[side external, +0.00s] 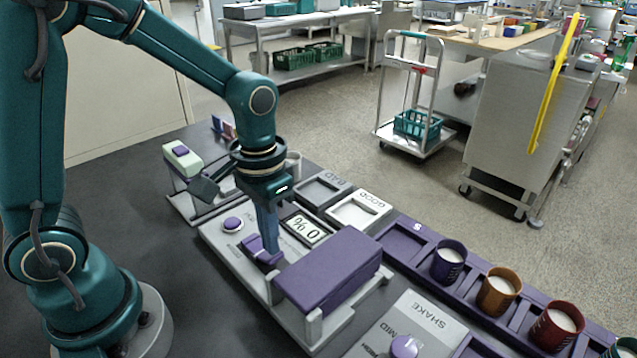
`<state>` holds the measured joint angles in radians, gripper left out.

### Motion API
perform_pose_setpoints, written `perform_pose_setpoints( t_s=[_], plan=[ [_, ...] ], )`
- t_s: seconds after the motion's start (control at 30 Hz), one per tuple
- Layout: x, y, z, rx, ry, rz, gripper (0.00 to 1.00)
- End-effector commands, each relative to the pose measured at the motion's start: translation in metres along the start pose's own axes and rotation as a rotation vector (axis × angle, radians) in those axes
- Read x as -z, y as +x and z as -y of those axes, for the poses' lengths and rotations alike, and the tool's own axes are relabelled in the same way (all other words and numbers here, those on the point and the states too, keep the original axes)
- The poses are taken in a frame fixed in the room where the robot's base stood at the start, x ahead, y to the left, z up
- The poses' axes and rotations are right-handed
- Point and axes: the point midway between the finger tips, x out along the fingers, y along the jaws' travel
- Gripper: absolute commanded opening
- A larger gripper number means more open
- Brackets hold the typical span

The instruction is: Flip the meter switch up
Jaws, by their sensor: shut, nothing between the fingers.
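The meter is a light grey panel (225,250) on the dark bench, with a small display (304,228) that reads "0 %". A purple switch (258,254) sits on the panel, left of a large purple block. My gripper (271,246) points down with its fingers shut and empty. Its fingertips are right at the switch and overlap it in the view. I cannot tell whether they touch it. The fingers hide part of the switch, and its exact tilt is hard to read.
The purple block (330,268) rests in grey supports close right of the fingers. A purple round button (233,224) lies left of them. Trays marked MID (322,188) and GOOD (360,210) are behind. A purple rack (477,280) with several cups and a SHAKE panel (425,318) stand right.

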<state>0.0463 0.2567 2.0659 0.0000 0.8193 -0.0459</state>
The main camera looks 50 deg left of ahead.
Motion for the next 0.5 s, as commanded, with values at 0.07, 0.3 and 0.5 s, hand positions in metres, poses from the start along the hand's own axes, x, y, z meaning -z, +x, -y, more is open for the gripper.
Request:
perform_pose_setpoints(
  t_s=[0.07,0.3,0.5],
  plan=[
    [0.0000,0.0013,0.0000,0.000,0.000,0.000,0.00],
    [-0.0001,0.0046,0.0000,0.000,0.000,0.001,0.00],
    [-0.0001,0.0076,0.0000,0.000,0.000,0.000,0.00]
  ],
)
